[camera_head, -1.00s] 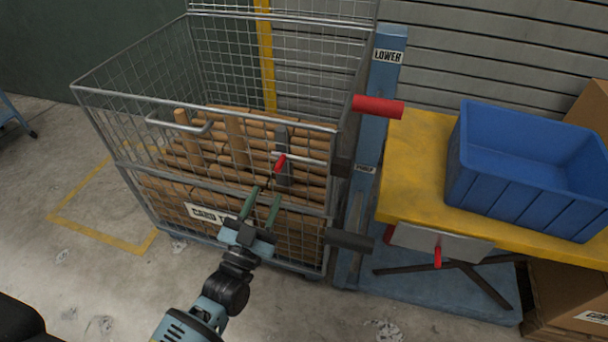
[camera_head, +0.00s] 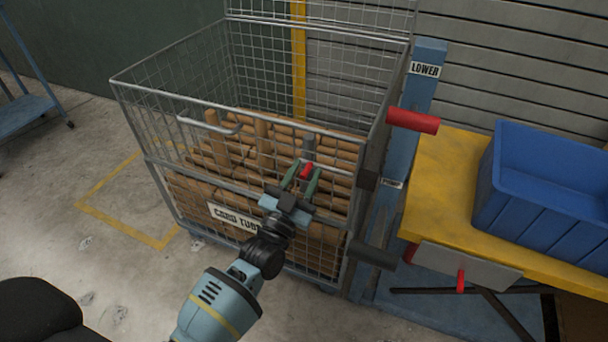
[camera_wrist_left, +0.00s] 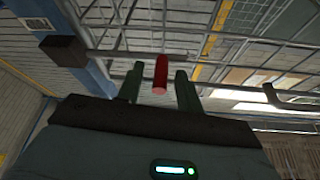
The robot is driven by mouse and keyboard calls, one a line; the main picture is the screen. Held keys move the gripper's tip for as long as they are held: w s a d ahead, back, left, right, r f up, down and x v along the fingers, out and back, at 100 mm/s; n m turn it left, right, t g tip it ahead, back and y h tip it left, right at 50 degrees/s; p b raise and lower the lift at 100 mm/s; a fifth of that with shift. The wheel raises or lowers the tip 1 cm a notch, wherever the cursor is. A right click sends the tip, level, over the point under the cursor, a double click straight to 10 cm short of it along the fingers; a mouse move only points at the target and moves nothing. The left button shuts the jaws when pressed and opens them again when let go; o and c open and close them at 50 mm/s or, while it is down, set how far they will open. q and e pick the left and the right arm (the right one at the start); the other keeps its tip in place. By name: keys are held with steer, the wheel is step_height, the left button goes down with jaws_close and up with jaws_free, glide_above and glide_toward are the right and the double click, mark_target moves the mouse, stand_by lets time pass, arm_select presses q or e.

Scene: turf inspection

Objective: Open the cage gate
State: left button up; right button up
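The wire cage (camera_head: 150,160) holds stacked brown card tubes. Its gate, the upper front mesh panel, stands upright in line with the front and carries a grey bar handle (camera_head: 208,126). A small red latch grip (camera_head: 306,171) sits on a metal rod at the gate's right side. My left gripper (camera_head: 302,176) is at this latch, fingers open. In the left wrist view the red grip (camera_wrist_left: 161,73) lies between the two green fingers of my left gripper (camera_wrist_left: 159,84), with a gap on both sides. My right gripper is not in view.
A blue post (camera_head: 424,92) with a red lever (camera_head: 412,120) and a dark lever (camera_head: 374,255) stands right of the cage. Beyond it is a yellow table (camera_head: 442,165) with a blue bin (camera_head: 535,195). The floor left of the cage is clear.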

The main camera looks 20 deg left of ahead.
mark_target(333, 160)
arm_select(q)
jaws_close()
stand_by(0.3)
steer(key=shift+d, duration=2.15)
